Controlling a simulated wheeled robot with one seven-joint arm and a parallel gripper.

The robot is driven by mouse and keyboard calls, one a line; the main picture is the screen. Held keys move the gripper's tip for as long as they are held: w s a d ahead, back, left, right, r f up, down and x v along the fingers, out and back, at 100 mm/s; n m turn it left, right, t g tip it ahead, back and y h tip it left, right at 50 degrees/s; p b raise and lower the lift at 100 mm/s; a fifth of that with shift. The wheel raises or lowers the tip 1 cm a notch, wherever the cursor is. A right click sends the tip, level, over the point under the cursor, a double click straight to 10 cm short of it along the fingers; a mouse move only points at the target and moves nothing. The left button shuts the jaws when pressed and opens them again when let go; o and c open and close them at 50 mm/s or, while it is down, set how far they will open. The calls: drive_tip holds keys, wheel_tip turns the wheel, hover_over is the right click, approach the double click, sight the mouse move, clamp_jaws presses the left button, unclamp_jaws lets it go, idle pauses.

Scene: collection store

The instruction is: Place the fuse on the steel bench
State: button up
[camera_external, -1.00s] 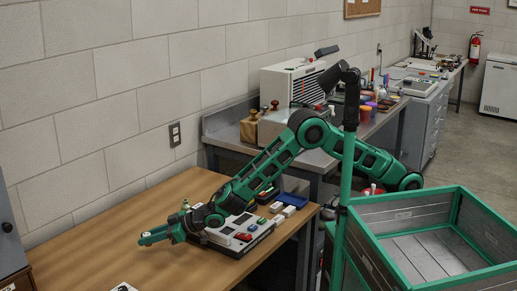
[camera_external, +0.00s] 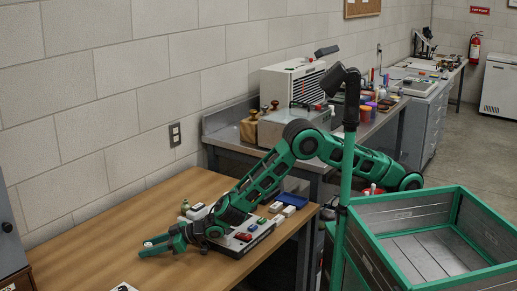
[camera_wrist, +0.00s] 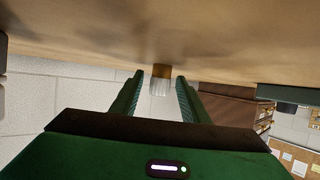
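The fuse (camera_wrist: 160,83), a small pale clear piece with a brown-gold end, shows in the wrist view between the fingertips of my gripper (camera_wrist: 160,76). Gaps show on both sides of it, so the fingers do not appear to touch it. In the external view my gripper (camera_external: 152,246) is low over the left part of the wooden table (camera_external: 130,215), with its fingers apart. A small pale spot shows at the fingertips there, too small to make out. The steel bench (camera_external: 226,137) stands behind and right of the table, partly hidden by my arm.
A white device (camera_external: 245,236) with coloured parts lies under my forearm, near a blue tray (camera_external: 292,200) and small blocks. The steel bench carries a grey machine (camera_external: 293,85), wooden pieces (camera_external: 250,127) and several jars. A grey and green crate (camera_external: 440,235) stands at right.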

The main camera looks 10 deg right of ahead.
sight(148, 244)
drive_tip(key=shift+r, duration=0.1)
drive_tip(key=d, duration=0.1)
drive_tip(key=d+r, duration=0.1)
drive_tip(key=r, duration=0.1)
drive_tip(key=shift+s+d+r, duration=0.2)
drive_tip(key=shift+s+d, duration=0.05)
drive_tip(key=shift+d, duration=0.15)
drive_tip(key=shift+o, duration=0.6)
wheel_tip(148, 244, up, 6)
drive_tip(key=shift+f, duration=0.1)
drive_tip(key=shift+a+f, duration=0.1)
